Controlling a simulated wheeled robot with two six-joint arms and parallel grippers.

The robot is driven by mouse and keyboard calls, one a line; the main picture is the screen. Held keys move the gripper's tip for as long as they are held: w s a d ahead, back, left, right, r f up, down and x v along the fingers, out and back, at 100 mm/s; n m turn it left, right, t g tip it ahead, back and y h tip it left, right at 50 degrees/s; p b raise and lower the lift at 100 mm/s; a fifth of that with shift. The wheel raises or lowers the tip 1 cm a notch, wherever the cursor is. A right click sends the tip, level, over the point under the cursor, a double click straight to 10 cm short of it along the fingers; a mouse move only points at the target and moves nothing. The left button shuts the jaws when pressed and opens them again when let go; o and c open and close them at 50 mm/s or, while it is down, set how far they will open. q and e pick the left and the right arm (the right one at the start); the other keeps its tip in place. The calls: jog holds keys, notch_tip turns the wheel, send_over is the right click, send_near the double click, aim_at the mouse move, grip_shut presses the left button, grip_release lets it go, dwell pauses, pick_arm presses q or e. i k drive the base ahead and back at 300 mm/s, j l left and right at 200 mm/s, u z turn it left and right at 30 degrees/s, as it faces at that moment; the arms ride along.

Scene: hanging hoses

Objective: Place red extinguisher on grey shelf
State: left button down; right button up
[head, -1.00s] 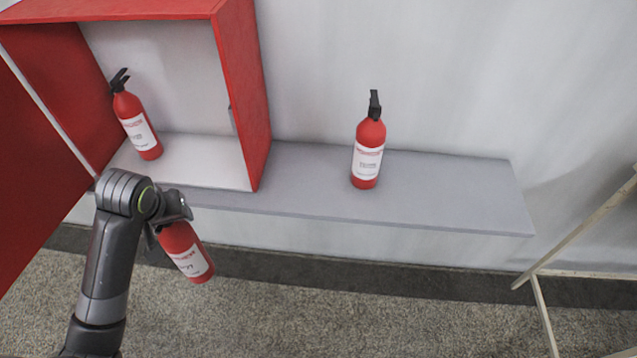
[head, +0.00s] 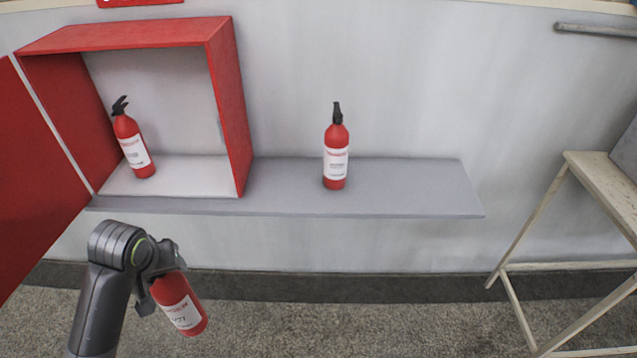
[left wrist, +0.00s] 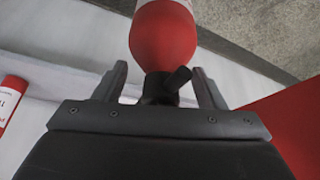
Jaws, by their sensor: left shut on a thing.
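My left gripper (head: 160,268) is shut on a red extinguisher (head: 180,305), which hangs tilted below and in front of the grey shelf (head: 410,190). In the left wrist view the held extinguisher (left wrist: 163,42) has its black top between the fingers (left wrist: 160,88). A second red extinguisher (head: 336,158) stands upright on the grey shelf, right of the cabinet. A third extinguisher (head: 131,146) stands inside the open red cabinet (head: 228,110). My right gripper is in neither view.
The cabinet's red door (head: 30,190) is open at the left. The shelf is bare on both sides of the standing extinguisher. A pale wooden stand (head: 600,185) is at the right, beyond the shelf's end.

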aim_at(444, 186)
jog(key=l+z, duration=0.1)
jog(key=z, duration=0.85)
